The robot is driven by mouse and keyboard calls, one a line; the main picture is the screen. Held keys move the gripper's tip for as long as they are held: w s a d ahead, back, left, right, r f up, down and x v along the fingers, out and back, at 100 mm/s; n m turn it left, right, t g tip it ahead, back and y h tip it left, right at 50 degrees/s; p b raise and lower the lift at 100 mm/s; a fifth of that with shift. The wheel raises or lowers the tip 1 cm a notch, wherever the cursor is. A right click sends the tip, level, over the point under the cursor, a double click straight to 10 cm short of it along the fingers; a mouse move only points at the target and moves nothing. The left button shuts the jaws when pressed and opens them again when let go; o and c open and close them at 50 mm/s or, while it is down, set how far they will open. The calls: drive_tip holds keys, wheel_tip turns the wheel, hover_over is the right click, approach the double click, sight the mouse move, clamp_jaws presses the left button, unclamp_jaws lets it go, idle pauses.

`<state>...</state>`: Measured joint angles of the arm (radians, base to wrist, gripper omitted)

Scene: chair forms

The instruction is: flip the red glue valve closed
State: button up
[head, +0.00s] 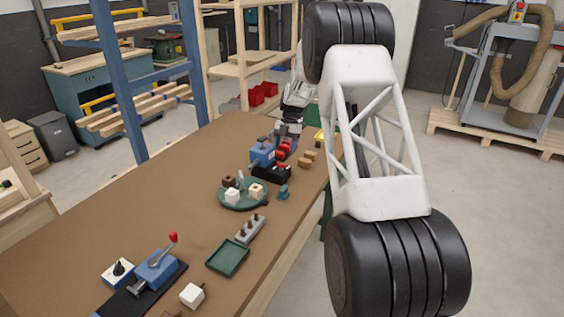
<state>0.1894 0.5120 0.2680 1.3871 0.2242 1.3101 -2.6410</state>
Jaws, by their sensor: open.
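My gripper (285,133) is small in the head view, at the far part of the brown table, pointing down. Its fingers are dark and hard to make out against the things below; I see nothing held between them. Red parts (282,151) sit just below and beside the fingertips, beside a blue block-like fixture (262,154) on a black base. The red glue valve seems to be among these red parts, but I cannot tell its lever position or whether the fingers touch it. A second blue fixture (156,268) at the near left has a lever with a red knob (173,237).
A round green tray (232,204) with small blocks, a grey peg holder (250,229), a green rectangular tray (228,258) and a white cube (192,295) stand along the right side of the table (150,205). The left side of the table is mostly clear.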

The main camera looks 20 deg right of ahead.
sight(281, 167)
drive_tip(key=shift+x, duration=3.15)
drive_tip(key=c, duration=0.9)
